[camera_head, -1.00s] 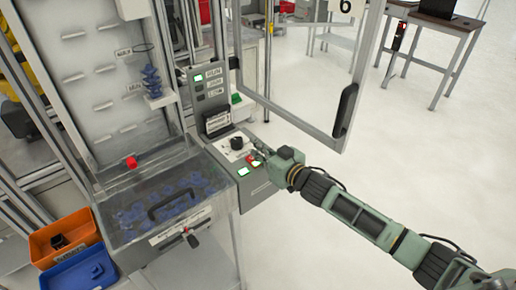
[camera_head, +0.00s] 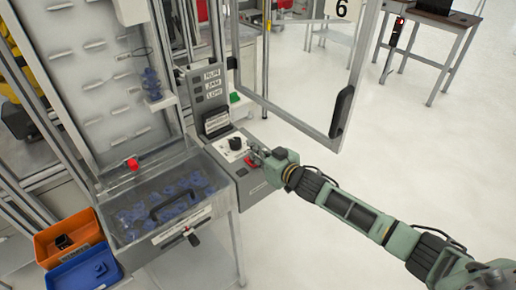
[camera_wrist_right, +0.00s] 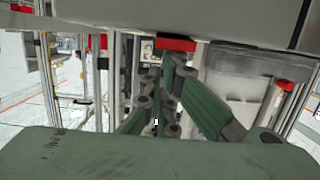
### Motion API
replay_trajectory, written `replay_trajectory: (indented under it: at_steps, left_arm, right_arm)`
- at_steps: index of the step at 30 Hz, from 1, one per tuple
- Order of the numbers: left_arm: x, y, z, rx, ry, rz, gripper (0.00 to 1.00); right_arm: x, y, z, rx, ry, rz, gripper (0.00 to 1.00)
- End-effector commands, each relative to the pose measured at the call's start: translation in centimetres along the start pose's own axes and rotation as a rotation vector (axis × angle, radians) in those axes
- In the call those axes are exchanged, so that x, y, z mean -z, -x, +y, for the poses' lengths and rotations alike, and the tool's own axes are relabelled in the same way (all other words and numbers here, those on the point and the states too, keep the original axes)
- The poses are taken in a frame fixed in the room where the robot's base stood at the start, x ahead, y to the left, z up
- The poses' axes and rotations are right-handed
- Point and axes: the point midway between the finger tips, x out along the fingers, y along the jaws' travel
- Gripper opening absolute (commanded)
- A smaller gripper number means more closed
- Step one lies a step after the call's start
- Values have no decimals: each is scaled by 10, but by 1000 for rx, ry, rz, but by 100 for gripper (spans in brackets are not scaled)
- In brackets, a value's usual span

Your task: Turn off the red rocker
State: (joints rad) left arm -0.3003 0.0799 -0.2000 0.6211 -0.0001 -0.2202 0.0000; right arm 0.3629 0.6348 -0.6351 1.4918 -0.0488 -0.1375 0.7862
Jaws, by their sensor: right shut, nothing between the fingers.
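In the right wrist view, the gripper's fingers (camera_wrist_right: 160,88) show close together, below a red part (camera_wrist_right: 177,44) that may be the rocker. My left gripper is not in view.
A clear bin of blue parts (camera_head: 150,215) with a red knob stands left of the panel. An orange bin (camera_head: 62,240) and a blue bin (camera_head: 85,272) are at lower left. An open framed door (camera_head: 300,125) stands behind my right arm.

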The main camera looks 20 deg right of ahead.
Motion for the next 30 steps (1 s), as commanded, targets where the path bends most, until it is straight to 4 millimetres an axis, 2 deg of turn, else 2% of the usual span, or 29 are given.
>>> replay_trajectory:
  at_steps: [5,11,13,21,27,30]
  left_arm:
    - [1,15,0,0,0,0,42]
    - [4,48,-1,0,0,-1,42]
    - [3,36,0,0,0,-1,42]
    - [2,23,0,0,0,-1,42]
    - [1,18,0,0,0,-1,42]
    - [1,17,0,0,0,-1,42]
  right_arm:
    - [16,2,1,-1,1,1,0]
    - [48,6,3,-4,-1,0,0]
    - [38,17,3,-3,1,-3,0]
    - [46,68,2,-3,0,-3,0]
    - [52,94,3,-4,0,-2,0]
    - [54,101,2,-3,-1,-1,0]
